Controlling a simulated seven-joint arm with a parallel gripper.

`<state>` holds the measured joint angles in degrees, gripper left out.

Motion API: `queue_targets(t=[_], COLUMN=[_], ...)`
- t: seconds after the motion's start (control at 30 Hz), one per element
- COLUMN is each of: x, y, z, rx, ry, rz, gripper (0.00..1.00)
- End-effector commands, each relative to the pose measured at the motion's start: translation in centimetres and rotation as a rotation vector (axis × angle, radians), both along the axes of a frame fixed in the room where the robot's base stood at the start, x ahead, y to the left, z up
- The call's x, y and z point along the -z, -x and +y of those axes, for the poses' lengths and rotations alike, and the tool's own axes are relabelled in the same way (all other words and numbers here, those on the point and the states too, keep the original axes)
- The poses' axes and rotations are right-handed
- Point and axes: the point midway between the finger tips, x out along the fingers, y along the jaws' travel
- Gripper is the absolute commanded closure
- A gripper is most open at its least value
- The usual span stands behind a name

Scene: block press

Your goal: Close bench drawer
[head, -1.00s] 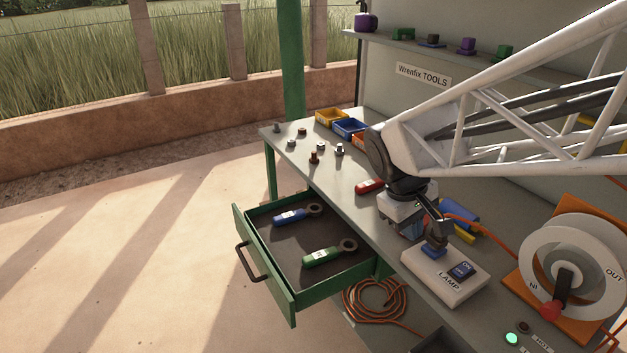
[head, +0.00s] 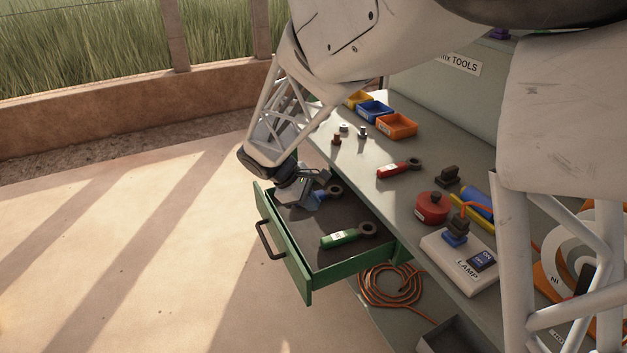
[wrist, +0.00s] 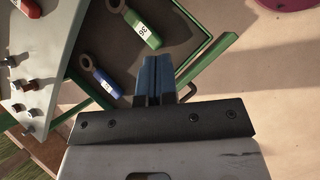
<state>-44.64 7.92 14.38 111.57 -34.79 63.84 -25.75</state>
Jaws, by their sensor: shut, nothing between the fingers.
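The bench drawer stands pulled out from the bench, its green front panel (head: 281,246) and black bar handle (head: 266,240) facing the open floor. A blue-handled wrench (head: 320,196) and a green-handled wrench (head: 345,238) lie inside. My gripper (head: 304,193) is over the drawer's far-left part, partly covering the blue wrench, apart from the handle. In the wrist view its fingers (wrist: 152,66) are together and empty, with the blue wrench (wrist: 100,76) and green wrench (wrist: 138,27) beyond. Whether the gripper touches the drawer cannot be told.
The bench top (head: 375,200) holds a red wrench (head: 399,168), a red round piece (head: 432,207), a lamp box (head: 462,260) and bins (head: 397,126). An orange cable coil (head: 390,286) lies beneath. The floor (head: 150,280) before the drawer is clear.

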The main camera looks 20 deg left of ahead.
Motion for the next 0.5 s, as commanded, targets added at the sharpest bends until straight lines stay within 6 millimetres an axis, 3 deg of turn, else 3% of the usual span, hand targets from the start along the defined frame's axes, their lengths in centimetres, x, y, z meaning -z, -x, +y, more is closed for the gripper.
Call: queue_targets(t=[0.1, 0.5], x=[2.1, 9.6], y=[0.3, 3.1], z=[3.9, 16.2], rx=[-0.092, -0.395], ry=[0.048, 0.219], rz=[0.014, 0.051], gripper=[1.0, 1.0])
